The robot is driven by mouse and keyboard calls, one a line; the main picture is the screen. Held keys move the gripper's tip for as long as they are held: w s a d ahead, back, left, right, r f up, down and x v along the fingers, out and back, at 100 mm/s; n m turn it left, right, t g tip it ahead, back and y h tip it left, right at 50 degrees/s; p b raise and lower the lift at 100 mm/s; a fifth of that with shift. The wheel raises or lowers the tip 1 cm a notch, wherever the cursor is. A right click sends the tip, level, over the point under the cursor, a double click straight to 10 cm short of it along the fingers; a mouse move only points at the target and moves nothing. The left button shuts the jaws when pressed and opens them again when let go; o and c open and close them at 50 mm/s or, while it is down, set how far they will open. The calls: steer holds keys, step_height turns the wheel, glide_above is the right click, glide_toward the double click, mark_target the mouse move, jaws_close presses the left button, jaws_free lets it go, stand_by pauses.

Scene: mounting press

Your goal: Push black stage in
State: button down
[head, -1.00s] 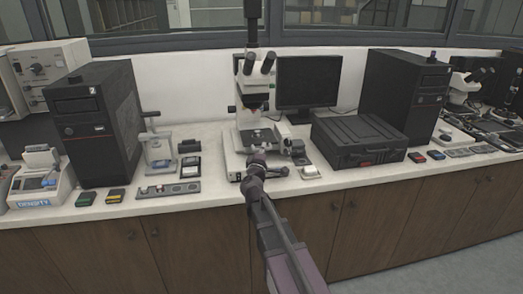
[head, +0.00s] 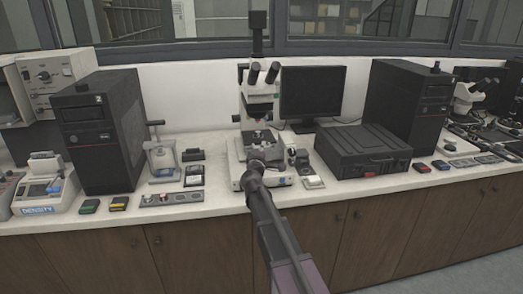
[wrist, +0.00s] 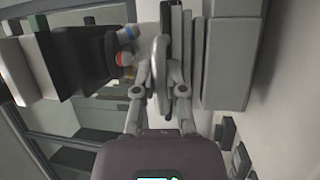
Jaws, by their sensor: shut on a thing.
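The microscope (head: 261,100) stands on the bench straight ahead. Its dark stage (head: 257,135) shows below the objectives, partly behind my arm. My gripper (wrist: 160,78) is at the front of the microscope at stage height. In the wrist view its two fingers are closed on either side of a light grey, round-edged piece (wrist: 160,50); I cannot tell which part of the stage this is. The fingertips are hidden by my arm in the head view. Red and blue objective rings (wrist: 126,58) show left of the fingers.
A black case (head: 362,150) lies to the right, and a monitor (head: 312,95) stands behind. A black computer tower (head: 97,135) and a small press (head: 160,155) stand to the left. Small trays and blocks lie along the bench front.

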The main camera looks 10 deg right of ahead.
steer(key=c, duration=0.7)
jaws_free()
steer(key=shift+s+d, duration=0.1)
steer(key=s+d+f+m+g+h+p, duration=0.1)
steer(key=s+d+f+m+g+p, duration=0.25)
steer(key=s+m+g, duration=0.4)
steer(key=s+d+f+m+g+p, duration=0.2)
steer(key=s+d+f+m+g, duration=0.25)
steer(key=s, duration=0.65)
steer(key=s+a+f+g+y+p, duration=0.1)
steer(key=s+a+g+y, duration=0.1)
steer(key=s, duration=0.4)
steer(key=s+a+f+g+y+p, duration=0.1)
steer(key=s+a+g+y+p, duration=0.1)
steer(key=s+a+y, duration=0.2)
steer(key=s+a+f+g+y+p, duration=0.1)
steer(key=s+a+g+y, duration=0.1)
steer(key=s, duration=0.6)
steer(key=shift+s+a+f+m+y, duration=0.15)
steer(key=shift+s+a+f+y, duration=0.05)
steer(key=shift+a, duration=0.15)
steer(key=shift+s+a+f+m+y, duration=0.15)
steer(key=shift+s+a+y, duration=0.05)
steer(key=shift+a, duration=0.15)
